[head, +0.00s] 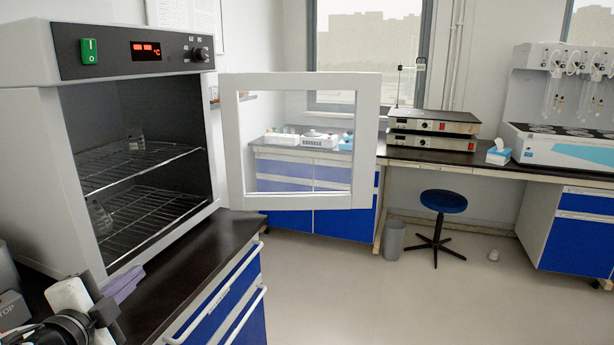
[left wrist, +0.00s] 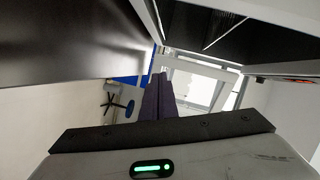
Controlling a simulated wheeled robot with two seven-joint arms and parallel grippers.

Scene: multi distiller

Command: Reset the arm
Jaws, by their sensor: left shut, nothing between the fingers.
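My left gripper (head: 134,275) is at the lower left of the head view, low over the dark bench and in front of the oven's lower front edge. Its two dark purple fingers (left wrist: 158,80) lie together in the left wrist view, shut with nothing between them. My right gripper is in neither view. The white drying oven (head: 40,150) stands on the bench with its windowed door (head: 236,150) swung wide open. Inside are two wire shelves (head: 140,165), with a clear glass vessel (head: 135,140) on the upper one and another (head: 100,215) on the lower one.
The dark bench top (head: 205,250) has free room right of the oven. A blue stool (head: 443,201) and a grey bin (head: 393,240) stand on the floor. Hotplate units (head: 432,130) and a distiller (head: 565,140) stand on the far bench. The middle floor is clear.

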